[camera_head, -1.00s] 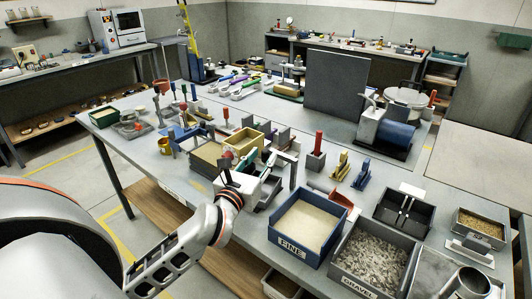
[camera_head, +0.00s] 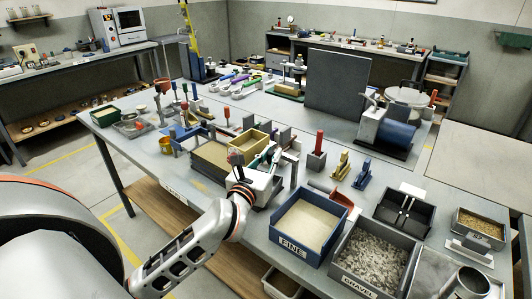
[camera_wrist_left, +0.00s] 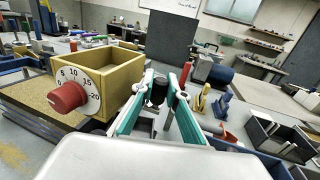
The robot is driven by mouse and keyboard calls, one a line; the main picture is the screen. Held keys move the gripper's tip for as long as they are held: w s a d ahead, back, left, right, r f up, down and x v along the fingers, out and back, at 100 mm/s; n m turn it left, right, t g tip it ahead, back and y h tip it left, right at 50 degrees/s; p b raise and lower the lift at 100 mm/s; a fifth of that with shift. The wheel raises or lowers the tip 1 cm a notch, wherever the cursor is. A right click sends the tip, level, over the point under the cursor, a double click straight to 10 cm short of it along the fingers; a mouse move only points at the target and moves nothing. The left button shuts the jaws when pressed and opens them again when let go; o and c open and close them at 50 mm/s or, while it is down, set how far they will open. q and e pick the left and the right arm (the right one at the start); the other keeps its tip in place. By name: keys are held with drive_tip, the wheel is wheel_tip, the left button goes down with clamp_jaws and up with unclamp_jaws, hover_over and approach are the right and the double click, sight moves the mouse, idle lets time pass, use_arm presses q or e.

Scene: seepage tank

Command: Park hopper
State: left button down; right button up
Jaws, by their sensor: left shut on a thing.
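The hopper is an open yellow wooden box (camera_head: 249,142). A dial with a red knob is on its near side; the box also shows in the left wrist view (camera_wrist_left: 118,78). It sits over the right part of a sand-coloured bed (camera_head: 208,155), whose left part is bare. My left gripper (camera_wrist_left: 166,86) is just right of the box, with its teal fingers shut on a dark upright handle (camera_wrist_left: 158,92). The join between handle and box is hidden. In the head view the gripper's white body (camera_head: 262,186) covers the near right side. My right gripper is out of view.
Right of the gripper stand a red-handled block (camera_head: 317,153), yellow and blue stands, and a red scoop. The FINE box (camera_head: 291,247) and GRAVEL box (camera_head: 357,285) are at the near edge. Small tools (camera_head: 227,117) stand behind the bed.

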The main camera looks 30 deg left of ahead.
use_arm(q)
drive_tip(key=d, duration=0.7)
drive_tip(key=shift+s+p, duration=0.3)
drive_tip(key=shift+d, duration=0.15)
drive_tip(key=c, duration=2)
unclamp_jaws()
drive_tip(key=shift+o, duration=0.2)
drive_tip(key=shift+d, duration=0.1)
drive_tip(key=s+d, duration=0.2)
drive_tip(key=s, duration=1)
